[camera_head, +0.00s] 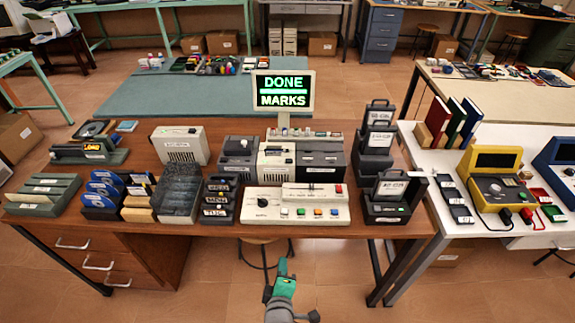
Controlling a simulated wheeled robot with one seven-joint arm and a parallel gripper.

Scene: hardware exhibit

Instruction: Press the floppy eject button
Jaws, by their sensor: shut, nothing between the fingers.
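A cream console (268,211) sits at the front middle of the brown table. It has a dark knob, a row of small coloured buttons and a raised slotted unit (314,196) with a red button (338,188) at its right end. I cannot tell for certain which button is the floppy eject button, as the labels are too small to read. My gripper (284,264) is shut and empty. It is in front of the table's front edge, below the console in the picture and apart from it.
A screen (284,92) behind the console reads "DONE MARKS". Grey and cream boxes (277,163) stand behind the console. Racks of disks (104,194) are to the left, and dark holders (387,197) to the right. A stool (262,241) is under the table; the floor in front is clear.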

